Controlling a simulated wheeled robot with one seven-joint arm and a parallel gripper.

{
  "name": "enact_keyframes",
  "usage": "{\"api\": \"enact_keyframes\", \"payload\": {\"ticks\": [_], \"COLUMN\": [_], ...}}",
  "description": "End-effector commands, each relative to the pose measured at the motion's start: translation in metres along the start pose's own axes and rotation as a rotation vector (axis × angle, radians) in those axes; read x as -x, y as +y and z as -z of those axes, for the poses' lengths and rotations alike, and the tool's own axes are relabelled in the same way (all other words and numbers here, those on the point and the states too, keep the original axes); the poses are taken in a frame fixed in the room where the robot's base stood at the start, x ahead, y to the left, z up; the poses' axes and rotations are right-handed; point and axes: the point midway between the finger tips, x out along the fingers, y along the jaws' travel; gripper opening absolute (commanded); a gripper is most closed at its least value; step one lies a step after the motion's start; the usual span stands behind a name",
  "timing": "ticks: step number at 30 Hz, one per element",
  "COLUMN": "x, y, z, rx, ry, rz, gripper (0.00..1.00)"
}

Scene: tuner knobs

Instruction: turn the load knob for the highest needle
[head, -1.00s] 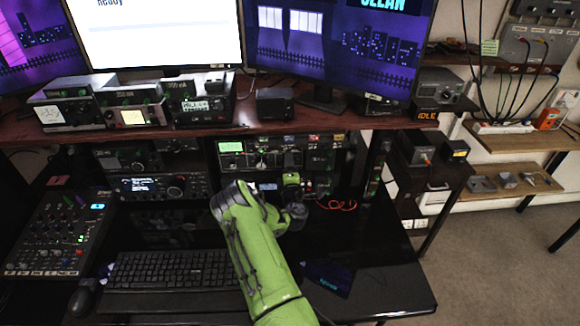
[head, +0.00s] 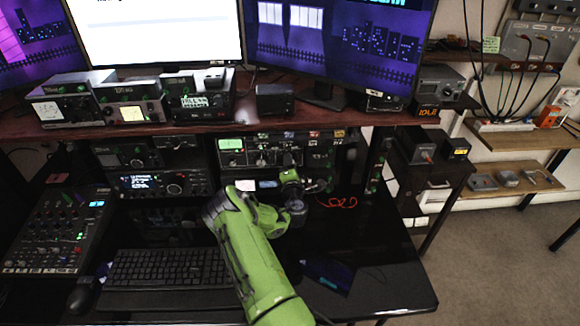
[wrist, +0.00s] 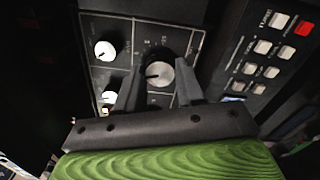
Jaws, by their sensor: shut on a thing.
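In the wrist view, my gripper (wrist: 158,92) has one finger on each side of a large round knob (wrist: 158,73) with a pale face and a dark pointer mark. The fingers are shut on its rim. The mark points to the left. I cannot read the knob's label. In the head view, my gripper (head: 300,188) is at the front of the radio stack under the shelf, and my wrist hides most of the contact. A lit meter (head: 230,144) shows on a panel there, but its needle is too small to read.
Two smaller white knobs (wrist: 105,50) sit left of the held knob. A unit with rows of pale buttons and one red button (wrist: 303,28) stands close on the right. A keyboard (head: 165,270) and a mixer (head: 55,235) lie on the desk.

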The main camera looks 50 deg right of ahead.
Motion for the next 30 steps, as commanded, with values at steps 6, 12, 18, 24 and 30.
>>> {"api": "enact_keyframes", "payload": {"ticks": [6, 12, 18, 24, 30], "x": [0.0002, 0.0003, 0.0002, 0.0002, 0.0002], "y": [-0.0009, -0.0008, -0.0005, -0.0005, -0.0006], "z": [0.0001, -0.0002, -0.0003, -0.0004, -0.0005], "rx": [0.137, 0.219, 0.253, 0.258, 0.257], "ry": [0.000, 0.000, 0.000, -0.001, -0.001], "rz": [0.002, 0.002, 0.002, 0.002, 0.002], "gripper": [0.07, 0.07, 0.07, 0.07, 0.40]}}
